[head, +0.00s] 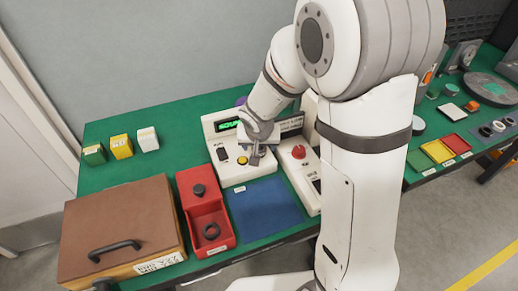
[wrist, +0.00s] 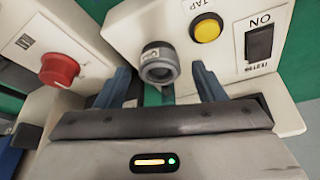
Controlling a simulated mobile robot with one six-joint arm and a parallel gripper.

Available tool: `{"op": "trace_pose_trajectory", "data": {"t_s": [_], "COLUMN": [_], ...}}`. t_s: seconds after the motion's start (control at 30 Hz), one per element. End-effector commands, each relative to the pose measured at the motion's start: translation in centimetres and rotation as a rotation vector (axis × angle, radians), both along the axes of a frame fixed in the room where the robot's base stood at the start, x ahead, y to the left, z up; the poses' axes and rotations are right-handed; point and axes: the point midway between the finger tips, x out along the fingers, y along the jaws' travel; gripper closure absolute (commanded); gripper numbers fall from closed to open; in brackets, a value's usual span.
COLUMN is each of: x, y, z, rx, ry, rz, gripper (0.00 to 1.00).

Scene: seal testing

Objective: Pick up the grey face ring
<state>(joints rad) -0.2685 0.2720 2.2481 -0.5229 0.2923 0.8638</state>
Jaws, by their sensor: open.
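A short grey ring-shaped piece (wrist: 163,61) with a dark hole and a small pale label sits on the white tester (wrist: 125,30). I take it to be the grey face ring. My gripper (wrist: 163,78) is open, with one blue-grey finger on each side of the piece in the wrist view. Gaps show between it and both fingers, so it is not gripped. In the head view my gripper (head: 256,157) is low over the tester (head: 235,174), and the grey piece cannot be made out there.
A yellow button (wrist: 207,28) and black switch (wrist: 259,43) are close by. A red knob (wrist: 59,69) stands on the neighbouring unit. A red tray (head: 207,219) with dark parts, a brown case (head: 120,215) and a blue mat (head: 265,208) lie in front and left.

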Motion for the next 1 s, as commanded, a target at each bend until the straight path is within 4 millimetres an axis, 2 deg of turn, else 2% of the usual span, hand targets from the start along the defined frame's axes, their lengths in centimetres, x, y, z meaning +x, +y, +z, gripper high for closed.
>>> {"op": "trace_pose_trajectory", "data": {"t_s": [0.07, 0.7, 0.87, 1.0], "x": [0.0, 0.0, 0.0, 0.1], "y": [0.0, 0.0, 0.0, 0.0], "z": [0.0, 0.1, 0.1, 1.5], "rx": [0.0, 0.0, 0.0, 0.001], "ry": [0.0, 0.0, -0.001, -0.005], "rz": [0.0, 0.0, 0.0, -0.001], "gripper": [0.38, 0.89, 0.89, 0.89]}}
